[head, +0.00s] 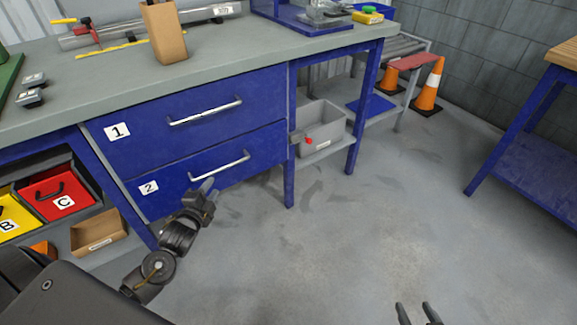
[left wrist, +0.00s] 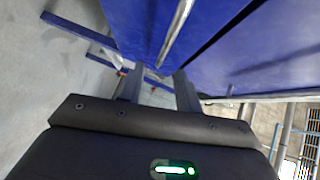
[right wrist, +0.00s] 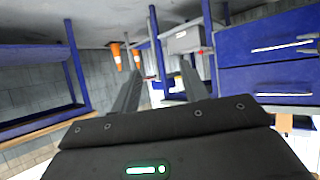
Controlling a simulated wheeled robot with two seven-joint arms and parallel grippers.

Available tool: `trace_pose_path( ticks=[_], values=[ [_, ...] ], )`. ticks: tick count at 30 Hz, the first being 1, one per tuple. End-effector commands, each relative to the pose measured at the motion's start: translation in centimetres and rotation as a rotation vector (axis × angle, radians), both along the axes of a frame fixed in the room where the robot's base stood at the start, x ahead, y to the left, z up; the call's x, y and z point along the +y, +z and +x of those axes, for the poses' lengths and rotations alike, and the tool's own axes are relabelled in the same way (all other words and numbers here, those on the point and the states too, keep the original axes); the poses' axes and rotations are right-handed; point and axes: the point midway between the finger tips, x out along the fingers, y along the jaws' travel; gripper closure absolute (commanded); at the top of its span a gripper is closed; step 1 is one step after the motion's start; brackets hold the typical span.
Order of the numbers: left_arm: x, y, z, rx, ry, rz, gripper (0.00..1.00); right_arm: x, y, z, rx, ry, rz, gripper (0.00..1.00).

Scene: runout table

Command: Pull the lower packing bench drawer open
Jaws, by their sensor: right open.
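The lower drawer (head: 240,178) is a blue front with a "2" label under the packing bench top (head: 240,55). It looks shut, level with the upper drawer (head: 220,92) marked "1". Its silver bar handle (head: 232,160) runs across the front; in the left wrist view the handle (left wrist: 177,30) reaches down toward the space between my fingers. My left gripper (head: 208,186) is open, just below and in front of the handle's left part; whether it touches is unclear. My right gripper (head: 418,313) is open and empty over the floor, away from the bench.
Red (head: 58,192) and yellow bins and a cardboard box (head: 97,232) sit below the bench at left. A grey bin (head: 322,128) stands on a shelf right of the drawers. Traffic cones (head: 428,90) stand farther back. The floor before the drawers is clear.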

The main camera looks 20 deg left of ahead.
Motion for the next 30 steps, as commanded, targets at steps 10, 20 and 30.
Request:
trace_pose_path(
  ticks=[10, 20, 30],
  values=[
    [0.1, 0.5, 1.3, -0.017, -0.006, 0.015, 0.66, 0.7, 1.3, 0.2, -0.06, 0.015, 0.02, 0.56],
    [1.2, -0.4, 7.1, -0.017, -0.004, 0.015, 0.66, 3.7, 5.4, 1.1, -0.328, 0.092, 0.13, 0.56],
    [1.7, -0.9, 10.5, -0.014, -0.006, 0.014, 0.66, 5.4, 8.6, 0.8, -0.506, 0.143, 0.214, 0.56]
  ],
)
